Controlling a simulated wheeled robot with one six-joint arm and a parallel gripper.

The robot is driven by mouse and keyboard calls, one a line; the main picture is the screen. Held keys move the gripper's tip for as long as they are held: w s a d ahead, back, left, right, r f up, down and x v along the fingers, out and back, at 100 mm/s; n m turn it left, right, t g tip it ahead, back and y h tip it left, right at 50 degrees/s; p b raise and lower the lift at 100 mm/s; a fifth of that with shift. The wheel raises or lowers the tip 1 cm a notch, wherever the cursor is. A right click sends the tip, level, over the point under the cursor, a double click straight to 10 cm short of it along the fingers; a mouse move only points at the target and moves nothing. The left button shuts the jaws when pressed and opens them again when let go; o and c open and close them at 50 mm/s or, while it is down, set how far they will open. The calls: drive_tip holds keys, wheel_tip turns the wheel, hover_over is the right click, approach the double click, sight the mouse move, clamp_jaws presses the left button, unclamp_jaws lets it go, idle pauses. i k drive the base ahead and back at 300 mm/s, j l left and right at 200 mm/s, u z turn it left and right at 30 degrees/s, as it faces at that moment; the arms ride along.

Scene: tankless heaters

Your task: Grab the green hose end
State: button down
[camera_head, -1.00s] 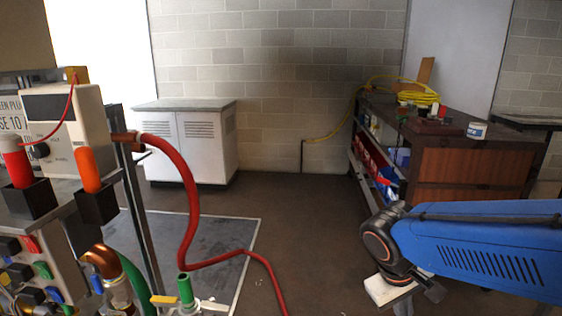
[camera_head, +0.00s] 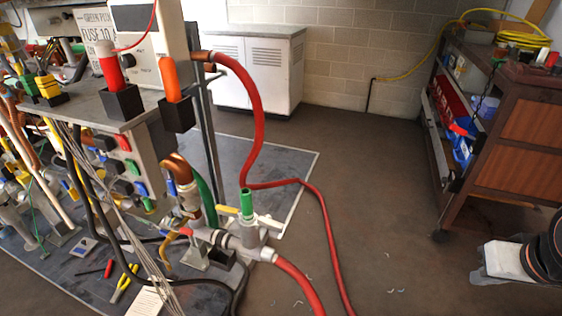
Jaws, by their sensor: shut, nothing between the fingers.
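A green hose end (camera_head: 246,204) stands upright on a grey metal pipe fitting at the lower middle of the head view. A curved green hose (camera_head: 206,202) runs beside a copper elbow just left of it. My gripper (camera_head: 482,277) is at the lower right edge, well to the right of the green end and apart from it. It is shut and empty. Only its pale end and part of the dark wrist show.
A red hose (camera_head: 258,110) loops from the heater down past the green end to the floor. The pipe-covered bench (camera_head: 60,120) fills the left. A brown shelf cart (camera_head: 510,140) stands at right. Open floor (camera_head: 390,190) lies between them. A white cabinet (camera_head: 262,75) stands behind.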

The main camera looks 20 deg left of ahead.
sight(248, 216)
drive_tip(key=j+u, duration=0.15)
drive_tip(key=u, duration=0.2)
drive_tip(key=j+u, duration=0.15)
drive_tip(key=u, duration=0.15)
drive_tip(key=j+u, duration=0.1)
drive_tip(key=u, duration=0.25)
drive_tip(key=i, duration=0.05)
